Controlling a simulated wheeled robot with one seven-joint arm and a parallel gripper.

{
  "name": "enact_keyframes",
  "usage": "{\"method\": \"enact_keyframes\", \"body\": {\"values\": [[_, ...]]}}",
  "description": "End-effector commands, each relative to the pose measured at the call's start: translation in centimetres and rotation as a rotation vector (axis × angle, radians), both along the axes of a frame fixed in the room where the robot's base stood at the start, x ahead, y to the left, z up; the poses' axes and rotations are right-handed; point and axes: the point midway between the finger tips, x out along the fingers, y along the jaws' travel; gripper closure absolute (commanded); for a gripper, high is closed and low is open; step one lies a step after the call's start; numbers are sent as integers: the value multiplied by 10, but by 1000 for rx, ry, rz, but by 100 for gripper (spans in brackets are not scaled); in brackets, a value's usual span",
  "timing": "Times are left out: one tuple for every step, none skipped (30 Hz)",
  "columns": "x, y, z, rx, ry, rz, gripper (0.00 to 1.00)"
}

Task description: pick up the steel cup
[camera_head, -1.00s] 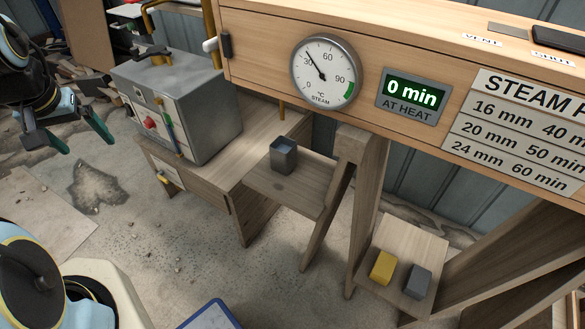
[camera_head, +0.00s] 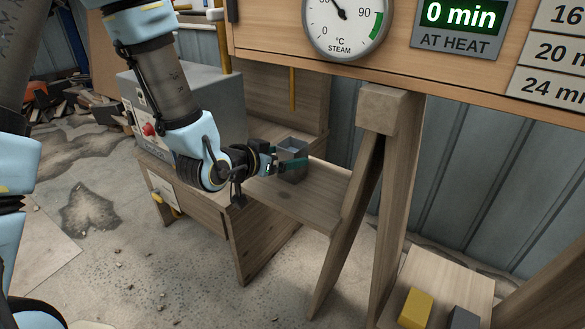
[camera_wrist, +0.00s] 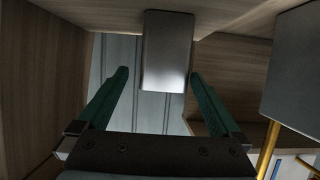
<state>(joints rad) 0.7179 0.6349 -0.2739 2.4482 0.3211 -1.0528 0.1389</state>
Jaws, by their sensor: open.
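The steel cup (camera_head: 295,176) is a small grey square cup with an open top, upright on the wooden shelf (camera_head: 315,192) beside the grey boiler box. My gripper (camera_head: 285,161) is at the cup from the left, its green fingers open, with one finger crossing the cup's near face. In the wrist view the cup (camera_wrist: 167,50) appears between and just beyond the two fingertips of my gripper (camera_wrist: 158,76). Gaps show on both sides, wider on the left. I cannot tell whether either finger touches it.
The grey box (camera_head: 230,110) with a red knob stands behind my arm. A wooden post (camera_head: 385,180) and slanted leg rise right of the shelf. A yellow block (camera_head: 415,308) and a dark grey block (camera_head: 462,318) lie on a lower board. The steam cabinet overhangs above.

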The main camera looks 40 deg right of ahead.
Motion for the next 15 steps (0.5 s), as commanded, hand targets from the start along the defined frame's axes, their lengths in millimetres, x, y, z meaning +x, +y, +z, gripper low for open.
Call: {"method": "enact_keyframes", "body": {"values": [[2,-8,-3,-1,0,-1,0],[3,-11,-5,-1,0,0,0],[4,-15,-7,0,0,0,0],[5,-17,-8,1,0,0,0],[5,-19,-8,1,0,0,0],[6,-21,-9,1,0,1,0],[7,-22,-10,1,0,1,0],[7,-24,-10,1,0,1,0],[8,-27,-11,0,0,1,0],[10,-30,-12,0,0,1,0],[11,-33,-14,0,0,1,0],[13,-39,-17,1,0,1,0],[15,-43,-18,1,0,1,0],[17,-47,-20,0,0,1,0],[19,-52,-22,0,0,1,0]]}}
